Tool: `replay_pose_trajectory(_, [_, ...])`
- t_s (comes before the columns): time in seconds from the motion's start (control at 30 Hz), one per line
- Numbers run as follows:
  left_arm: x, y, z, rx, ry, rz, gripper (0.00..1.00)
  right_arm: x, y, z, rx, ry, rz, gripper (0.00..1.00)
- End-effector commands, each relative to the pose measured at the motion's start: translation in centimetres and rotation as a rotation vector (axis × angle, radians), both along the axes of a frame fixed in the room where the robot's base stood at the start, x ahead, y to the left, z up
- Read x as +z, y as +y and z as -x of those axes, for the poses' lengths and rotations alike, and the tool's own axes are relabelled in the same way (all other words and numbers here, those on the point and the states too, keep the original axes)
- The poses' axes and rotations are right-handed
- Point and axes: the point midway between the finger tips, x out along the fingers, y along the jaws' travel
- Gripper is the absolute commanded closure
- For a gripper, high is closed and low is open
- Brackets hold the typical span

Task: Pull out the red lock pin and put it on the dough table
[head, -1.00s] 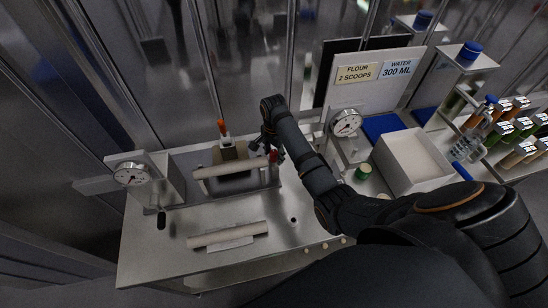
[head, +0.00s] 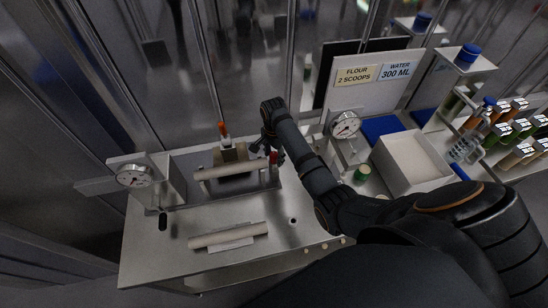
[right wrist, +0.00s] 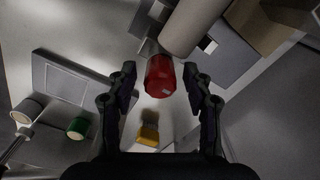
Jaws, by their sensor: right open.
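The red lock pin (head: 274,157) sits at the right end of the roller fixture on the dough table (head: 150,250). In the right wrist view the red lock pin (right wrist: 160,76) shows as a red cylinder beside the end of a pale roller (right wrist: 190,25). My right gripper (head: 264,145) is at the pin in the head view. In the right wrist view my right gripper (right wrist: 158,82) is open, with one finger on each side of the pin and a gap visible on both sides. My left gripper is not in view.
A rolling pin (head: 228,235) lies at the front of the dough table. A dial gauge (head: 134,175) stands at its left and another dial (head: 345,124) at the right. A white bin (head: 412,160) and a green-lidded jar (head: 362,173) stand farther right. The table's front left is clear.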

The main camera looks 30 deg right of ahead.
Motion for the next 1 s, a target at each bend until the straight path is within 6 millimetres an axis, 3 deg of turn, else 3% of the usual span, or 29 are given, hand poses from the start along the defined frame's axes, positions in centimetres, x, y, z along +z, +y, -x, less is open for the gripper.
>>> replay_pose_trajectory(0.07, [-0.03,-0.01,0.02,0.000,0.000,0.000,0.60,-0.04,0.01,0.01,0.000,0.000,0.000,0.50])
replay_pose_trajectory(0.43, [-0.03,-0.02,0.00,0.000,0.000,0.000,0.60,-0.03,0.01,0.01,0.000,0.000,0.000,1.00])
replay_pose_trajectory(1.0, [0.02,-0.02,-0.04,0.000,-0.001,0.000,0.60,0.54,0.00,0.00,0.000,0.000,0.000,1.00])
